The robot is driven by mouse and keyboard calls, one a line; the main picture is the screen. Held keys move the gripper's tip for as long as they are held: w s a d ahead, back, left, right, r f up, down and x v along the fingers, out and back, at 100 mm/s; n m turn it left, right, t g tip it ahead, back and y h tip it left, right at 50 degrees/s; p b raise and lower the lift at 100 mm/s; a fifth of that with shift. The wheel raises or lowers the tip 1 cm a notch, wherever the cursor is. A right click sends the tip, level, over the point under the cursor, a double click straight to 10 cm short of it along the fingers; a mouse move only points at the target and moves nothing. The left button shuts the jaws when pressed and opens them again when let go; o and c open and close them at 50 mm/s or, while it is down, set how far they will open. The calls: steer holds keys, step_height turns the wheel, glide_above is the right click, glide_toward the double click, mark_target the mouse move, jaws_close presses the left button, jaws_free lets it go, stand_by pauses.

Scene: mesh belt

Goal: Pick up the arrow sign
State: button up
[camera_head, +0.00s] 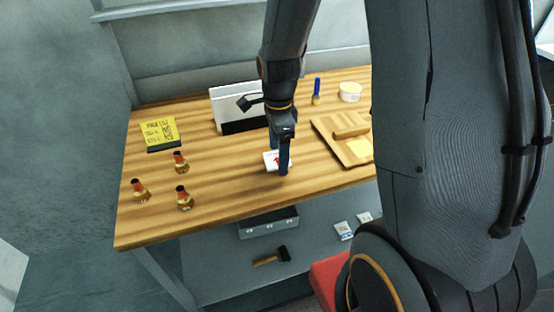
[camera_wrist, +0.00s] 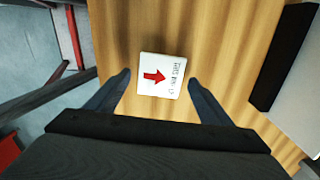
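The arrow sign (camera_wrist: 160,75) is a small white square with a red arrow and some lettering. In the wrist view it lies on the wooden table (camera_wrist: 215,40), just ahead of and between my fingertips. In the head view the sign (camera_head: 269,160) is partly covered by my gripper (camera_head: 279,160). My gripper (camera_wrist: 158,80) is open, with one finger on each side of the sign and a gap on both sides. It points down over the sign, and nothing is held. I cannot tell the exact height of the fingertips above the table.
A white and black panel (camera_head: 232,108) stands behind my gripper. A wooden board (camera_head: 340,145) lies to the right, near a white tub (camera_head: 350,92) and a blue-handled tool (camera_head: 317,88). Several small bottles (camera_head: 181,162) and a yellow note (camera_head: 159,131) are at left. Below is a shelf with a hammer (camera_head: 273,257).

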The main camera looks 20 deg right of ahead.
steer(key=c, duration=1)
steer(key=shift+r, duration=0.15)
